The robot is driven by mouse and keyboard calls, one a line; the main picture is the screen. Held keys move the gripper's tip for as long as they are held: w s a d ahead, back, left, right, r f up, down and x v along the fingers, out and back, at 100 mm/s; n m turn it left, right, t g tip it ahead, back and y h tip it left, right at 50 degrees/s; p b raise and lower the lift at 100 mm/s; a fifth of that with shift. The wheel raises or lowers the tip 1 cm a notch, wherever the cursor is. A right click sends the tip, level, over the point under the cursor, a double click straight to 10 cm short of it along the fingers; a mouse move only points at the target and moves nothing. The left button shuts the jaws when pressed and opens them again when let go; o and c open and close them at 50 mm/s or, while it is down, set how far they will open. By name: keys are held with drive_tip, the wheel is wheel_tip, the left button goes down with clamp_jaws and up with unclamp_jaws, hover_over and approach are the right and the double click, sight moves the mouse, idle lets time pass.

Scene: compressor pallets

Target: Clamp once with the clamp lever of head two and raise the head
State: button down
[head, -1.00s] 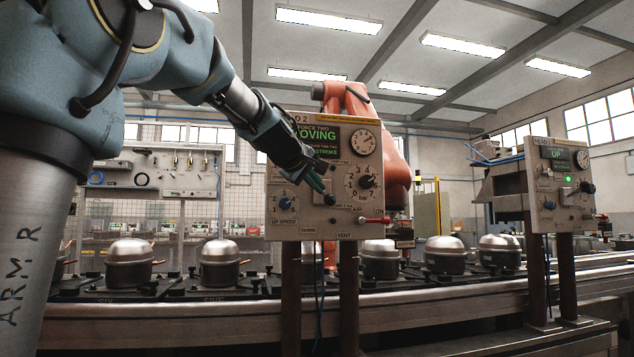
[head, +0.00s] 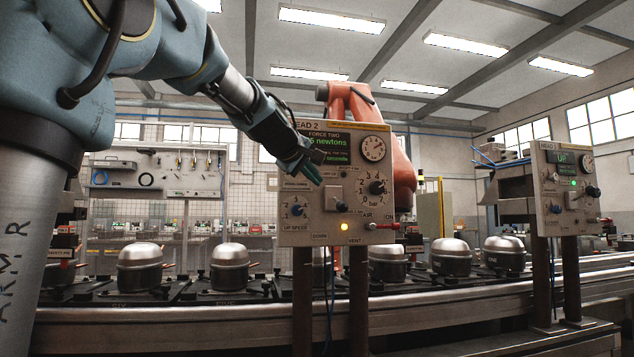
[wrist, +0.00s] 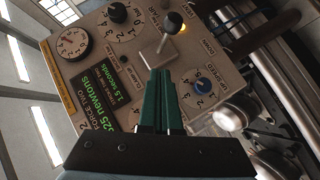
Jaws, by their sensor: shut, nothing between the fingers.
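The head two panel (head: 312,226) stands on two posts and is also in the wrist view (wrist: 104,48). Its display (head: 330,146) reads FORCE TWO with newtons and seconds; the wrist view shows 525 newtons, 1.5 seconds (wrist: 108,112). The clamp lever (head: 341,206) is a dark-tipped lever on a square plate, its tip low; its knob (wrist: 172,22) lies beyond the green fingertips in the wrist view. A yellow lamp (head: 345,227) is lit. My gripper (head: 317,181) is shut and empty, just up and left of the lever. Contact cannot be told. The head itself is not clearly visible.
A red-handled air valve (head: 384,226) sticks out at the panel's lower right. A blue up-speed knob (head: 297,210) is at its lower left. Compressors (head: 140,268) stand on the conveyor (head: 210,308) behind. Another panel (head: 560,212) stands at right, its display reading UP.

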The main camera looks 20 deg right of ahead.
drive_tip(key=v, duration=0.8)
drive_tip(key=shift+s+a, duration=0.15)
drive_tip(key=shift+a, duration=0.05)
drive_tip(key=w+a+f+m+g+y, duration=0.1)
drive_tip(key=a+f+y, duration=0.35)
drive_tip(key=f, duration=0.95)
drive_tip(key=w+a+f+g+y, duration=0.1)
drive_tip(key=a+f+g, duration=0.1)
drive_tip(key=a+f, duration=0.9)
drive_tip(key=s+a+f+m+g+y, duration=0.1)
drive_tip(key=s+a+f+g, duration=0.1)
drive_tip(key=s+a+f, duration=0.45)
drive_tip(key=s+a+f+m+g+y, duration=0.15)
drive_tip(key=s+f, duration=0.25)
drive_tip(key=f, duration=0.6)
drive_tip(key=s+a+f+m+g+y, duration=0.1)
drive_tip(key=s+a+f+g+y, duration=0.15)
drive_tip(key=s+f, duration=0.45)
wheel_tip(320, 180, up, 19)
drive_tip(key=w+a+p, duration=0.1)
drive_tip(key=w+p, duration=0.1)
drive_tip(key=p, duration=1.8)
drive_tip(key=shift+f+t+h, duration=0.15)
drive_tip(key=shift+t+h, duration=0.25)
drive_tip(key=shift+h, duration=0.05)
